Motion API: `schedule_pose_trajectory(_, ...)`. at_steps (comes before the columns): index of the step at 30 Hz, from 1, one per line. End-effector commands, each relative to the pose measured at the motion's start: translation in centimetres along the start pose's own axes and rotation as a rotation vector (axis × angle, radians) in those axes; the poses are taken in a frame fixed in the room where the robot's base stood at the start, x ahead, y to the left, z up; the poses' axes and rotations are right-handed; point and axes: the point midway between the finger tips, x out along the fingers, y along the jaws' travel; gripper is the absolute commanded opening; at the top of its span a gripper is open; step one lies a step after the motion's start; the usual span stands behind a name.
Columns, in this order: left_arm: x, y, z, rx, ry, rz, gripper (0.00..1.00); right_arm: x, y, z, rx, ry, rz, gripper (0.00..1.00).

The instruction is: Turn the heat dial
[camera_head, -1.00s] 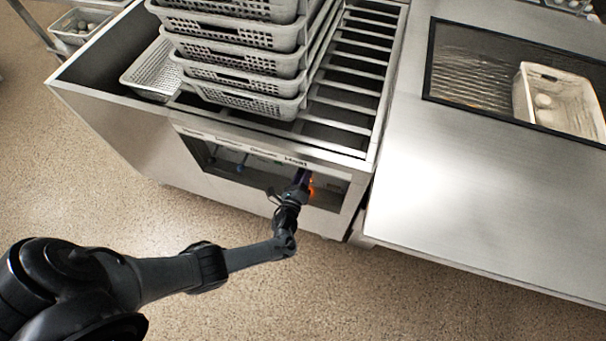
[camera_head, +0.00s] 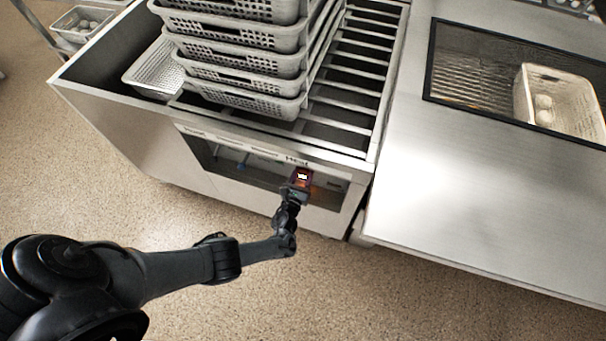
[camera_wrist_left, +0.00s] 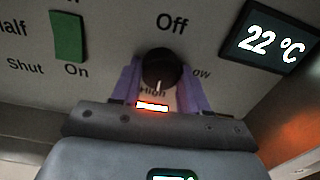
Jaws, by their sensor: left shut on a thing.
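The heat dial is a round black knob (camera_wrist_left: 160,66) on the recessed panel, seen in the left wrist view. Its white mark points down, toward the label "High". "Off" is printed above it, and a partly covered label ending in "ow" is at its right. My left gripper (camera_head: 302,176) has its purple fingers on both sides of the knob and is shut on it. In the head view the gripper reaches into the recess under the "Heat" label and hides the dial. My right gripper is not in view.
A display (camera_wrist_left: 267,38) reading 22 °C is right of the dial. A green switch (camera_wrist_left: 68,37) is at its left. Stacked perforated baskets (camera_head: 237,66) stand on the rails above. A steel counter (camera_head: 470,195) with a window stands at the right. Open floor lies in front.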

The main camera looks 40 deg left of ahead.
Motion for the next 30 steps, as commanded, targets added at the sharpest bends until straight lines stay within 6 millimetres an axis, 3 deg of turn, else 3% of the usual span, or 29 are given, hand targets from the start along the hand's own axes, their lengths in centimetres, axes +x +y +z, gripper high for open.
schedule_pose_trajectory(20, -0.02, 0.05, -0.06, 0.068, 0.001, 0.0, 0.14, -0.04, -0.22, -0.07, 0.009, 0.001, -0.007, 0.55)
schedule_pose_trajectory(21, -0.02, 0.06, -0.06, 0.068, 0.001, 0.0, 0.47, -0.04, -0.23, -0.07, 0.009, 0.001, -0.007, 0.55)
schedule_pose_trajectory(25, -0.02, 0.05, -0.05, 0.068, 0.001, 0.0, 0.67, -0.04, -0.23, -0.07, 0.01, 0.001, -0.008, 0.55)
schedule_pose_trajectory(30, -0.02, 0.05, -0.04, 0.067, 0.001, 0.0, 0.68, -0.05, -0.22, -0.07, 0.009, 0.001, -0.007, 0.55)
